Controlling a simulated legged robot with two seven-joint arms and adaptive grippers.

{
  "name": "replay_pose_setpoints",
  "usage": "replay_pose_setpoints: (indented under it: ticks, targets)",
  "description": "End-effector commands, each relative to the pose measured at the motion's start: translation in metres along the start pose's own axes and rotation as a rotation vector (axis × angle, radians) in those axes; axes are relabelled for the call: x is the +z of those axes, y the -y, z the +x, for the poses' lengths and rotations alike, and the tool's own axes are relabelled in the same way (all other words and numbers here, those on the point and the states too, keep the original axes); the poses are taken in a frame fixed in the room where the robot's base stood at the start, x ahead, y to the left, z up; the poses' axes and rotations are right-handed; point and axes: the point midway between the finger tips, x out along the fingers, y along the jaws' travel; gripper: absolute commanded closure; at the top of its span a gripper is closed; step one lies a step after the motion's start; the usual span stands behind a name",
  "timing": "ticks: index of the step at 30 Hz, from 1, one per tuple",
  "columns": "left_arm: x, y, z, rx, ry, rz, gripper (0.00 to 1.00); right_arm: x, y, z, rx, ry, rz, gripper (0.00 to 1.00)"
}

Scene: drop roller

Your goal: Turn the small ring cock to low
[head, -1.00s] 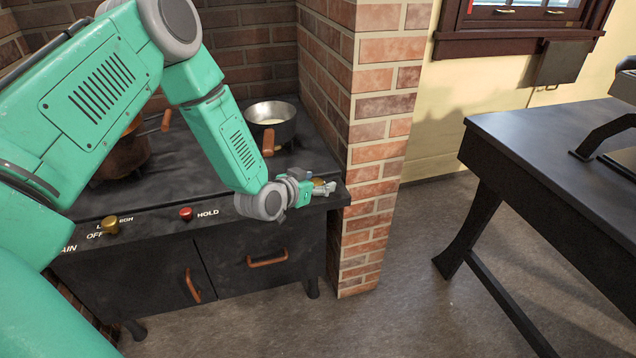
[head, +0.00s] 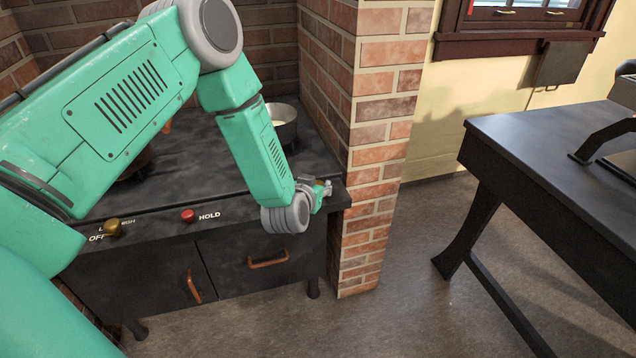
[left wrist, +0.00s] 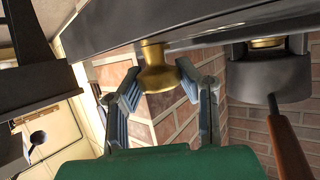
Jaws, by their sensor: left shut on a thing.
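The small ring cock is a brass knob (left wrist: 158,70) on the underside-lit front edge of the stove in the left wrist view, between the two fingers. In the head view it is hidden behind my left gripper (head: 326,189), at the right end of the stove's front rail. My left gripper (left wrist: 160,92) is shut on the knob, with one finger on each side of it. The knob's pointer and any low mark beside it cannot be made out. My right gripper is in neither view.
The stove (head: 215,155) carries a pot (head: 284,125) at the back. Another brass knob (head: 113,228) and a red HOLD button (head: 188,215) sit left along its front. A brick pillar (head: 378,150) stands close right of my gripper. A dark table (head: 540,125) stands farther right.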

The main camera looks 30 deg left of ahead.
Motion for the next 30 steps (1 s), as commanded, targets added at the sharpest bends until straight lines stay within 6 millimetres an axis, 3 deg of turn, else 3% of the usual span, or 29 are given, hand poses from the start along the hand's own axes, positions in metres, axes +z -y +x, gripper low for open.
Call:
replay_pose_setpoints:
  ticks: [13,30]
  targets:
    - [-0.003,-0.002,0.000,-0.391,-0.006,-0.162,1.00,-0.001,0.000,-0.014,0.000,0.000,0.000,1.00]
    - [-0.002,-0.001,0.001,-0.769,-0.005,-0.321,1.00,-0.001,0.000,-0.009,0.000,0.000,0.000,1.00]
